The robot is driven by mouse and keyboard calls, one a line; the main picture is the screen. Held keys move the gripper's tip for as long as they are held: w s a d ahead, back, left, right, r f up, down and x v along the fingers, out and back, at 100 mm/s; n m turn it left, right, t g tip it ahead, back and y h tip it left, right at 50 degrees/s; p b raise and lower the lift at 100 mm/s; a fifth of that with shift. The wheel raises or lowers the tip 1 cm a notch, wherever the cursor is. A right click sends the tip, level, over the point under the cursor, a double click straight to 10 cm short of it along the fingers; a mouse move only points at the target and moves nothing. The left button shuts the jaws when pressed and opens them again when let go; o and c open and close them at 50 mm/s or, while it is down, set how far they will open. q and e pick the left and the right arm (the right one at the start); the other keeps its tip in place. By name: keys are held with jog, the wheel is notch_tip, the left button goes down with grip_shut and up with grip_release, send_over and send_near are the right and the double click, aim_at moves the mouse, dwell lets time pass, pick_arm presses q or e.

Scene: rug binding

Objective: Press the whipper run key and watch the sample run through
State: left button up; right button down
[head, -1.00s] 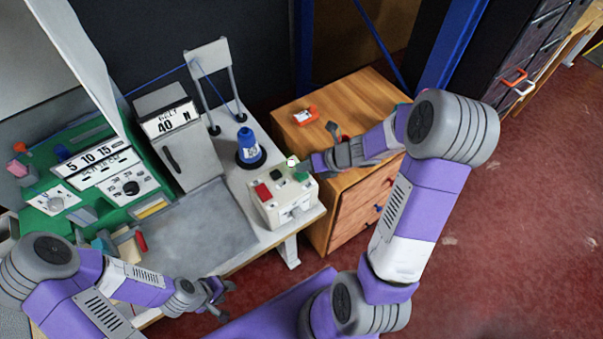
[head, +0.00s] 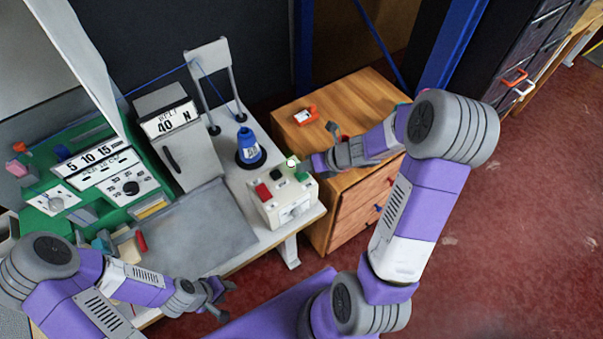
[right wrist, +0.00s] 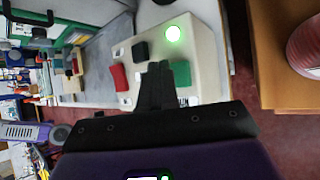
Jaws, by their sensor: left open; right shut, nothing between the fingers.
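A pale control box (head: 290,208) stands at the right end of the worktable. It has a red key (head: 263,192), a black key (head: 276,174), a green key (head: 303,179) and a round lamp (head: 292,162). The lamp glows green in the right wrist view (right wrist: 173,33). My right gripper (right wrist: 157,72) is shut and empty, its fingertips near the black and green keys; contact cannot be told. Key labels are unreadable. My left gripper (head: 218,299) is open and empty at the table's front edge. I cannot make out a sample.
A green machine (head: 90,180) with dials stands left, beside a grey cabinet (head: 180,140). A blue cone (head: 248,150) stands behind the box. A wooden drawer cabinet (head: 355,190) is to the right. The grey plate (head: 205,230) is bare.

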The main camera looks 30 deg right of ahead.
jog(key=shift+f+b, duration=0.35)
jog(key=shift+f, duration=0.1)
